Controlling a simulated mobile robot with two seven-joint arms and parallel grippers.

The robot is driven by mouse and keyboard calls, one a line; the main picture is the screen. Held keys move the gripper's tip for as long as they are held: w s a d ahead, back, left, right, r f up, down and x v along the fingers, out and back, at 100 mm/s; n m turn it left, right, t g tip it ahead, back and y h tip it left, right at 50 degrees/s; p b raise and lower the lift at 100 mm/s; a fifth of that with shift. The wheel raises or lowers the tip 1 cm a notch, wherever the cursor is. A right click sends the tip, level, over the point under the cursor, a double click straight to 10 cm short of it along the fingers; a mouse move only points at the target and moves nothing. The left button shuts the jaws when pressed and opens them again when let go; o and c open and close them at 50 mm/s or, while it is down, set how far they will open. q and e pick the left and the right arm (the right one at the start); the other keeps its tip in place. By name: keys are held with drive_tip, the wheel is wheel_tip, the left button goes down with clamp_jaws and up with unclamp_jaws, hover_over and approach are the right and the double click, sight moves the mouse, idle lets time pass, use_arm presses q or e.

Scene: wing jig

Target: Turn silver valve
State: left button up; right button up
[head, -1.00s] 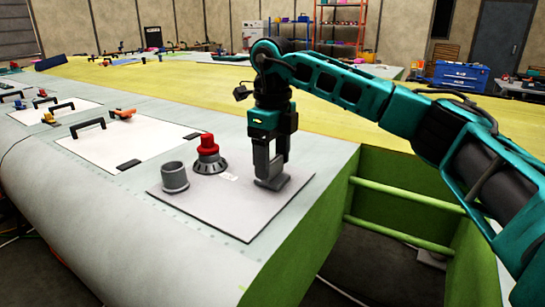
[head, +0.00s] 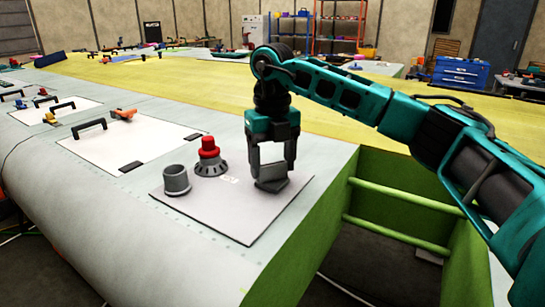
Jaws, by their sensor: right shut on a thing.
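My right gripper (head: 271,178) points straight down over the right part of a grey panel (head: 225,214) on the wing. Its two fingers are shut on a low grey piece, which I take to be the silver valve (head: 272,185). The fingers and palm hide much of the valve, so its exact angle cannot be told. A red-topped valve (head: 209,158) with a dark ribbed base stands to the left on the same panel. My left gripper is not in view.
A white panel (head: 133,147) with black handles and an orange tool (head: 124,114) lies to the left. The wing's edge drops to a green open frame (head: 400,221) at the right. Blue drawers (head: 461,76) and shelves stand far back.

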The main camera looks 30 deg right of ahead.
sight(272, 163)
drive_tip(key=m, duration=0.5)
drive_tip(key=shift+m, duration=0.3)
drive_tip(key=m, duration=0.5)
drive_tip(key=shift+r, duration=0.1)
drive_tip(key=shift+d+m, duration=0.1)
drive_tip(key=shift+m, duration=0.3)
drive_tip(key=o, duration=1)
drive_tip(key=shift+o, duration=0.2)
wheel_tip(272, 163, up, 13)
idle(0.3)
